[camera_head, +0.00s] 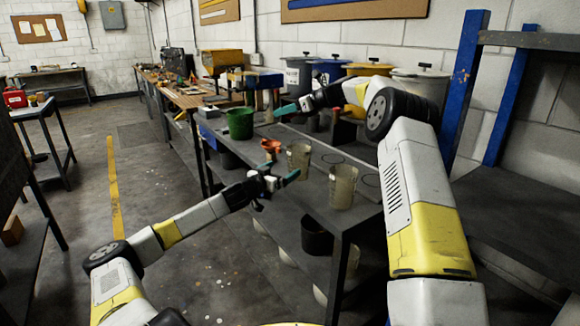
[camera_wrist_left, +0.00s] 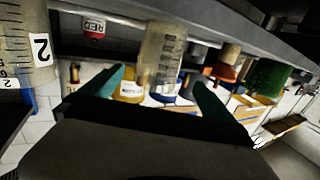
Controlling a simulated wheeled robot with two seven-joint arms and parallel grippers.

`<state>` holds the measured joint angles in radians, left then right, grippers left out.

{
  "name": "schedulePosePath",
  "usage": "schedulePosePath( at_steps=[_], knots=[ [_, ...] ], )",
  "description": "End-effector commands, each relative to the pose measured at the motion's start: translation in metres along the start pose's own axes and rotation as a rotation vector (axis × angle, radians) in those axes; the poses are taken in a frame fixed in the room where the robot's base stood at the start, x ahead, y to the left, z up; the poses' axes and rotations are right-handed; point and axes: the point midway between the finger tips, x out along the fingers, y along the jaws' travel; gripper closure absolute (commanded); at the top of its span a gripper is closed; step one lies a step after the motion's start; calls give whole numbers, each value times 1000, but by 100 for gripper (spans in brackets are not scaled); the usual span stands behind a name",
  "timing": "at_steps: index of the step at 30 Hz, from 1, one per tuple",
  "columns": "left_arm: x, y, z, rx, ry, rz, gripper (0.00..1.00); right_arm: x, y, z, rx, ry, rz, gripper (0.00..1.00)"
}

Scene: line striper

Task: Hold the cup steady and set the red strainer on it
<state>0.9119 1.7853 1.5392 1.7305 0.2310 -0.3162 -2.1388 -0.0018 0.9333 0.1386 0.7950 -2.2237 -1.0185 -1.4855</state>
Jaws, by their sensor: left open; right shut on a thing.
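The red strainer (camera_head: 271,146) is an orange-red funnel shape beside the cups; it also shows in the left wrist view (camera_wrist_left: 221,72) on a brown base. A clear graduated cup (camera_head: 299,160) stands upright to its right. My left gripper (camera_head: 283,178) is open in front of this cup, and the left wrist view shows the cup (camera_wrist_left: 163,60) between the finger tips, apparently beyond them. A second cup (camera_head: 343,187), marked 2 in the left wrist view (camera_wrist_left: 20,50), stands nearer. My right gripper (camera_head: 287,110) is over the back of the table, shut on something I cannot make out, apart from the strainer.
A green bucket (camera_head: 239,123) stands left of the strainer. Lidded bins (camera_head: 299,76) line the wall behind. Circles are marked on the dark tabletop (camera_head: 318,208) near the cups. The floor left of the table is mostly clear.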

Motion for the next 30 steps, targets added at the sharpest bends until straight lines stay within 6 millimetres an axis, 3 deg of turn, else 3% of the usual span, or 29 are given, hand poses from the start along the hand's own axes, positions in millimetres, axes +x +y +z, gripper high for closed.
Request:
schedulePosePath(
  at_steps=[9, 15, 21, 29, 30],
  knots=[
    [62, 2, 1, -4, -1, 3, 0, 0, 0, 0, 0, 0, 0, 100],
    [91, 2, 0, -2, -1, 3, 0, 0, 0, 0, 0, 0, 0, 100],
    [102, 1, 1, -1, -2, 2, 0, 0, 0, 0, 0, 0, 0, 100],
    [104, 1, 1, -1, -1, 2, 0, 0, 0, 0, 0, 0, 0, 100],
    [104, 1, 1, -1, -1, 2, 4, 0, 0, 0, 0, 0, 0, 100]
  ],
)
